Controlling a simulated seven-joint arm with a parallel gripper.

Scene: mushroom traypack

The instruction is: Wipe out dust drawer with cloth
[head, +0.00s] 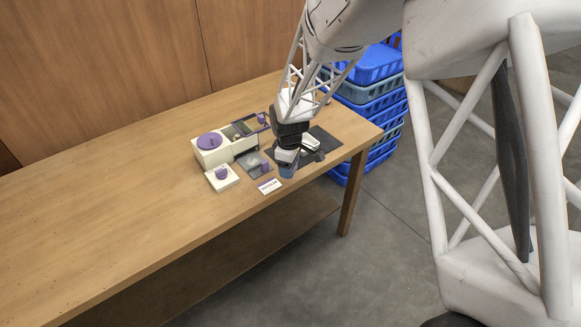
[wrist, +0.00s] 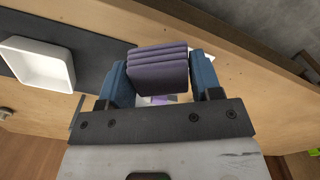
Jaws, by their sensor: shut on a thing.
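My gripper (head: 287,171) is above the table near its front edge, with its blue fingers pointing down. In the wrist view, the fingers are shut on a folded purple cloth (wrist: 158,73), whose stacked layers show between them. In the head view I cannot make out the cloth. A white, open-topped tray (wrist: 70,68), which looks like the dust drawer, lies on a dark mat at the left of the wrist view, apart from the cloth. Its inside looks plain white; I cannot make out dust. In the head view, a white tray (head: 312,141) shows partly behind my gripper.
A cream machine (head: 212,158) with a purple round top stands left of my gripper. A small cream box (head: 222,184) with a purple knob is in front of it. A white card (head: 270,187) lies near the front edge. The table's left side is clear. Blue crates (head: 375,105) stand behind.

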